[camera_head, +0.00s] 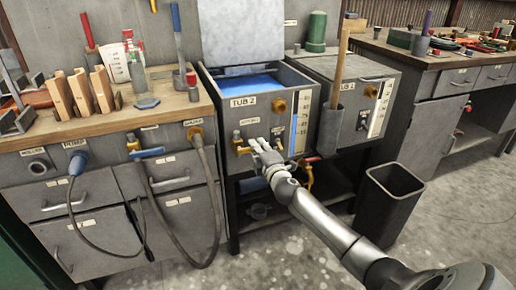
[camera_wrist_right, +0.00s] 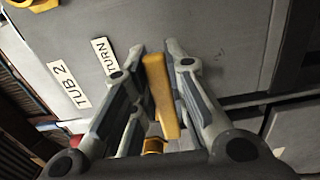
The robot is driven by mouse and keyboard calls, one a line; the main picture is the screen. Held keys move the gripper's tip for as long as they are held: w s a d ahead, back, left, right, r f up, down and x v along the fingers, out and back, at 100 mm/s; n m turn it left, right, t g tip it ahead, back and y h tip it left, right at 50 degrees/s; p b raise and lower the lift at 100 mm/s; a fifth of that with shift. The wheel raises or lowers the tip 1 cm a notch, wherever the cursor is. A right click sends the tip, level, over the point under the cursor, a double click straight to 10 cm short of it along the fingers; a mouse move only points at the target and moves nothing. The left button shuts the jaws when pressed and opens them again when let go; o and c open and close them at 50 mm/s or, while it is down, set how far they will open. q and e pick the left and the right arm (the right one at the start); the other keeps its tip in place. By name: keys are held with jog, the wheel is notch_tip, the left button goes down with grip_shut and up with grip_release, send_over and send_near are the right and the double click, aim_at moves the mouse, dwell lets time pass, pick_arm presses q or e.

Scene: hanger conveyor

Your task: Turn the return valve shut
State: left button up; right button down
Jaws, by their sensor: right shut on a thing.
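The tub marked TUB 2 (camera_head: 212,95) holds blue liquid, with its lid raised behind it. On its front, below a small label, is a yellow valve (camera_head: 238,143). My right gripper (camera_head: 259,148) is at this valve, in front of the tub. In the right wrist view, the fingers of my right gripper (camera_wrist_right: 156,55) stand on both sides of the yellow valve handle (camera_wrist_right: 163,98) and are shut on it. A label partly hidden by a finger reads TURN (camera_wrist_right: 104,55). The handle points along the fingers. My left gripper is not in view.
A second valve with a red handle (camera_head: 310,159) sits low right of my gripper. A yellow knob (camera_head: 279,106) is above. A black bin (camera_head: 388,205) stands on the floor at right. A grey hose (camera_head: 212,185) hangs from the left workbench (camera_head: 100,125).

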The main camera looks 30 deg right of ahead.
jog(key=c, duration=1.4)
grip_release()
jog(key=shift+s, duration=0.1)
jog(key=v, duration=1.2)
